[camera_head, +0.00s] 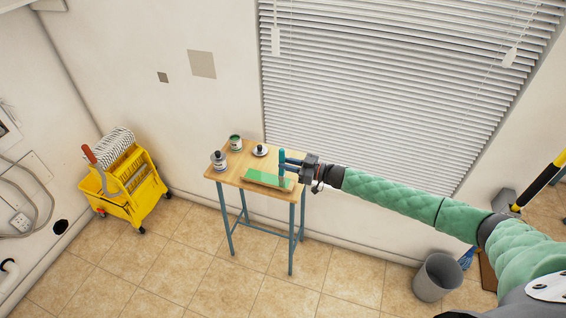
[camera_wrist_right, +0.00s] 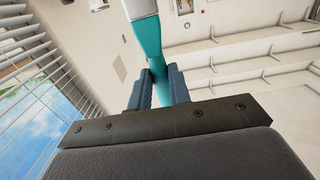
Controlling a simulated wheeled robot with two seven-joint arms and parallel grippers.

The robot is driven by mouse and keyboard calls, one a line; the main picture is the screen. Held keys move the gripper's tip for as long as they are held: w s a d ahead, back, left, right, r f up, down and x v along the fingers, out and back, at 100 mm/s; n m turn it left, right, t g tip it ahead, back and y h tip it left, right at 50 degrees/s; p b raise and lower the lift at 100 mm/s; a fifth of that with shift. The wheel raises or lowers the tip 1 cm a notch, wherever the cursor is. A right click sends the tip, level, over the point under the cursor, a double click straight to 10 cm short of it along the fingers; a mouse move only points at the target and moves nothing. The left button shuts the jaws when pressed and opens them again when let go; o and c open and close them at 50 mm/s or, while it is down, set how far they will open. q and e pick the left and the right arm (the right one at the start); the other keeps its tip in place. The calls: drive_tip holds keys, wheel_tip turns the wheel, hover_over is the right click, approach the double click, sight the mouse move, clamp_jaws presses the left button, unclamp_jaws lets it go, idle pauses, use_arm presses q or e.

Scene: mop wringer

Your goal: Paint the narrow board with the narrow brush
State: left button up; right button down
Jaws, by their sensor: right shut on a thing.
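The narrow board (camera_head: 262,179) lies along the front edge of a small wooden table. Much of its top looks green; its right end is partly behind the brush. My right gripper (camera_head: 287,160) is shut on the teal handle of a brush (camera_head: 282,155), held upright over the board's right part. I cannot tell whether the bristles touch the board. In the right wrist view, the fingers (camera_wrist_right: 158,88) close on the teal handle (camera_wrist_right: 150,48), with a pale band at the top edge. My left gripper is out of view.
On the table (camera_head: 228,168) stand an open can with green inside (camera_head: 236,143), a can with a dark top (camera_head: 218,160) and a small white dish with a dark knob (camera_head: 260,150). A yellow mop wringer bucket (camera_head: 130,190) stands left, a grey bin (camera_head: 437,277) right.

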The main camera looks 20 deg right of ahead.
sight(284, 154)
drive_tip(key=v, duration=0.2)
drive_tip(key=shift+s+d, duration=0.2)
drive_tip(key=shift+d, duration=0.1)
idle(0.4)
drive_tip(key=shift+r+p, duration=1.8)
drive_tip(key=shift+r, duration=0.55)
wheel_tip(284, 154, up, 2)
drive_tip(key=shift+r+p, duration=0.15)
drive_tip(key=shift+p, duration=0.35)
